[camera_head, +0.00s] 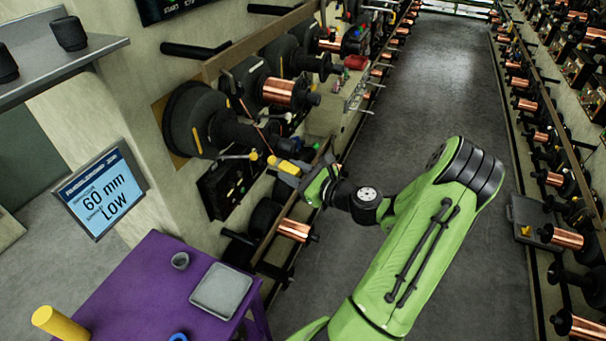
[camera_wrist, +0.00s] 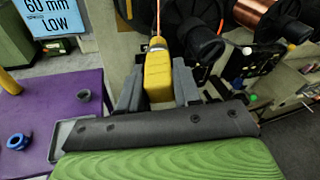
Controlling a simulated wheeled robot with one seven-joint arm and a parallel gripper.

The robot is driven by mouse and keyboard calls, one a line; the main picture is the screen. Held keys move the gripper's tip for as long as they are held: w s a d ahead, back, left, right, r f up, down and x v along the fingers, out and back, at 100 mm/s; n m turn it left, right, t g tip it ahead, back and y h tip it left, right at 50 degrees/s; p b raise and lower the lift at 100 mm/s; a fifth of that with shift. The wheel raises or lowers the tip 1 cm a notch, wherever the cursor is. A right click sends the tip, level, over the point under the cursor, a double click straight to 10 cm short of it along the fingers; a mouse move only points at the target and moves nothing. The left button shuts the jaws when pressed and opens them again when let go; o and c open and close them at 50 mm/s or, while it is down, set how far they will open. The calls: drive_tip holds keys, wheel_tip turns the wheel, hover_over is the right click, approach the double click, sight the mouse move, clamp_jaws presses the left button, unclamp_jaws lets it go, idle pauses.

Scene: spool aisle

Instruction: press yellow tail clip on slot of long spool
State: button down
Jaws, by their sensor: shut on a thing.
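My gripper (camera_head: 298,174) is shut on a yellow clip (camera_head: 288,167) in front of the left-hand machine wall. In the wrist view, the yellow clip (camera_wrist: 158,78) sits between the two grey fingers of my gripper (camera_wrist: 158,92) and points away from me. A large black spool (camera_head: 187,118) with a wide flange is mounted on the wall, left of and above the clip. Black spool parts (camera_wrist: 197,32) show just beyond the clip in the wrist view. The clip appears apart from the spool. I cannot make out a slot or tell which spool is the long one.
A purple table (camera_head: 135,290) at lower left holds a grey tray (camera_head: 221,290), a small grey ring (camera_head: 180,261) and a yellow cylinder (camera_head: 58,323). A sign (camera_head: 100,195) reads "60 mm Low". Copper spools (camera_head: 278,91) line the wall. The aisle floor (camera_head: 440,90) is clear.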

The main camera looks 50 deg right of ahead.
drive_tip(key=shift+w+a, duration=0.15)
drive_tip(key=shift+w, duration=0.65)
drive_tip(key=shift+w+p, duration=0.5)
idle(0.4)
idle(0.5)
drive_tip(key=shift+s+d, duration=0.15)
drive_tip(key=shift+s, duration=1.4)
drive_tip(key=shift+s+d, duration=0.1)
drive_tip(key=shift+s, duration=1.4)
